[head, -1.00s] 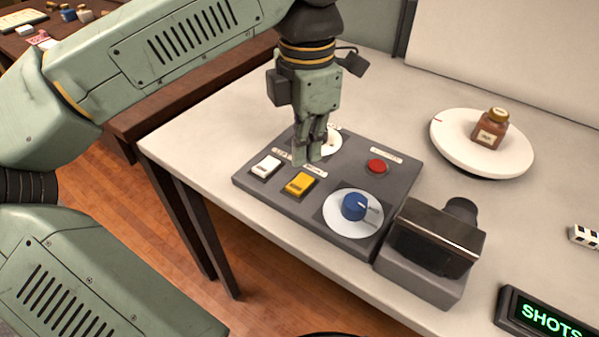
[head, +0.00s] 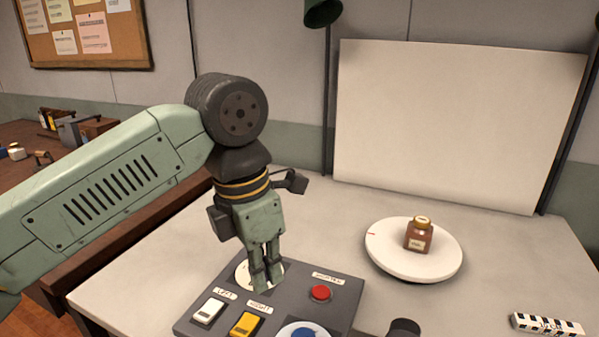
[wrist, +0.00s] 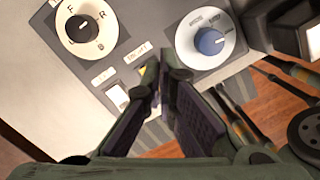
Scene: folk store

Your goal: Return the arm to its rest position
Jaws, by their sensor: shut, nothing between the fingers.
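My gripper (head: 268,283) points down over the grey control panel (head: 335,276) in the head view, with its fingers together and nothing between them. In the wrist view its fingertips (wrist: 162,72) hang above the panel, near the yellow switch. I cannot tell the exact height over the panel. My arm reaches in from the left side of the head view.
The panel has a white switch (head: 208,311), a yellow switch (head: 246,323), a red button (head: 320,292), a blue knob (wrist: 209,41) and a lettered dial (wrist: 86,27). A brown jar (head: 418,235) stands on a round white turntable (head: 387,262). A white backdrop (head: 455,120) rises behind.

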